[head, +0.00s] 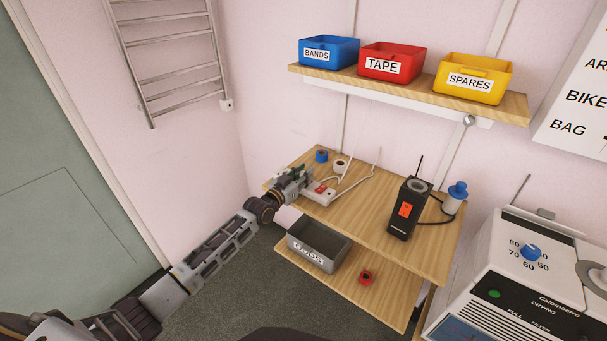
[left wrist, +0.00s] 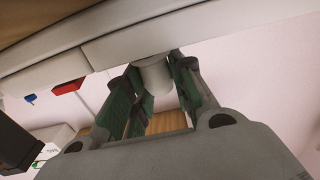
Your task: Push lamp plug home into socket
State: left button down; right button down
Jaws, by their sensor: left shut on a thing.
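The socket (head: 322,193) is in a white strip with red parts on the wooden bench top, at its left end in the head view. My left gripper (head: 302,178) reaches in from the left, right beside the strip. In the left wrist view the two green-padded fingers of the left gripper (left wrist: 158,92) are shut around a pale rounded body, the lamp plug (left wrist: 154,76). The plug's far end meets or overlaps a long white surface above it. I cannot tell how deep it sits. The plug is hidden in the head view. My right gripper is in neither view.
A blue roll (head: 321,156) and a white roll (head: 340,166) lie behind the strip. A grey bin (head: 319,246) and a red roll (head: 366,277) sit on the lower shelf (head: 390,305).

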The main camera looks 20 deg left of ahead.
pick_arm(q)
jog(key=c, duration=1.1)
grip_release()
jog(key=shift+c, duration=0.2)
jog(key=v, duration=1.2)
jog(key=shift+r, duration=0.1)
dwell(0.4)
